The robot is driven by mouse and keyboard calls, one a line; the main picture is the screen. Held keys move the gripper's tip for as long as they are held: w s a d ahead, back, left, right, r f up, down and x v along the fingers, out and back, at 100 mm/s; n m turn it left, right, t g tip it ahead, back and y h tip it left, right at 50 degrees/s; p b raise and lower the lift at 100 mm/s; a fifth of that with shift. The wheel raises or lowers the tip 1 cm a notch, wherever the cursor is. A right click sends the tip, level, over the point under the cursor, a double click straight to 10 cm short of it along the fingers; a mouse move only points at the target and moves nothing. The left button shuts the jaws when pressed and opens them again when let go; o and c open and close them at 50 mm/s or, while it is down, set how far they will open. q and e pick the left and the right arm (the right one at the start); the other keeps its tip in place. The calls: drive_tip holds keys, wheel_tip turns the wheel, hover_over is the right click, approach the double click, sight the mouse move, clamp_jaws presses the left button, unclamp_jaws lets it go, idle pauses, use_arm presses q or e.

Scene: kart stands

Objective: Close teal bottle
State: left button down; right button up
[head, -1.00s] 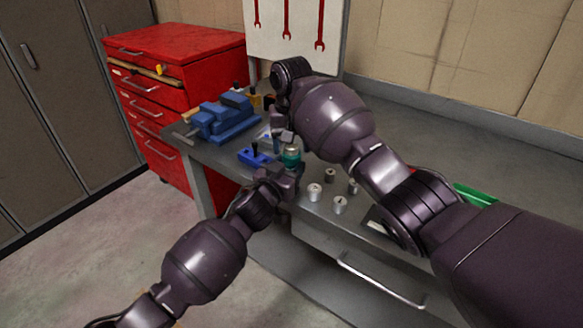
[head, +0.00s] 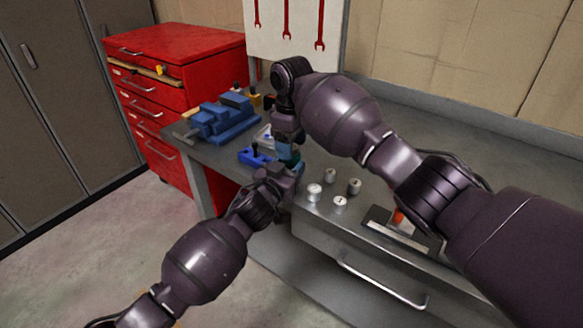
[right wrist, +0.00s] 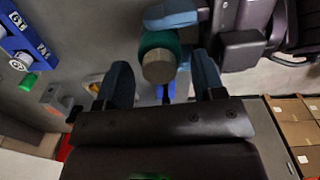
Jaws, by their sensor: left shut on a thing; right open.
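The teal bottle (head: 291,161) is upright at the bench's front edge, mostly hidden between my grippers in the head view. In the right wrist view the teal bottle (right wrist: 158,42) shows a round tan-grey top facing the camera. My left gripper (head: 287,172) is shut on the bottle from the front; one of its blue fingers also shows in the right wrist view (right wrist: 170,15). My right gripper (head: 287,150) is open just above the bottle. Its fingers (right wrist: 163,80) stand on either side of the bottle's top, with gaps.
A blue vise (head: 225,118) and a blue block (head: 254,156) lie left on the bench. Several small metal cylinders (head: 315,192) stand to the right. A red drawer cabinet (head: 185,55) is behind left.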

drive_tip(key=n, duration=0.6)
drive_tip(key=shift+n, duration=0.3)
drive_tip(key=n, duration=1.8)
drive_tip(key=shift+r+n, duration=0.1)
drive_tip(key=shift+n, duration=0.2)
wheel_tip(320, 180, up, 8)
drive_tip(key=shift+f, duration=0.15)
drive_tip(key=w+a+r+m+t+y, duration=0.1)
drive_tip(key=w+r+t, duration=0.35)
drive_tip(key=w, duration=0.25)
drive_tip(key=w+a+r+t+y, duration=0.1)
drive_tip(key=w+r+t, duration=0.2)
drive_tip(key=w+t, duration=0.3)
drive_tip(key=a+r+n+t+y, duration=0.5)
drive_tip(key=a+r+n+y, duration=0.2)
drive_tip(key=r+y, duration=0.2)
drive_tip(key=shift+a+r+n, duration=0.2)
drive_tip(key=shift+r+n, duration=0.2)
drive_tip(key=shift+r, duration=0.5)
drive_tip(key=shift+w, duration=0.1)
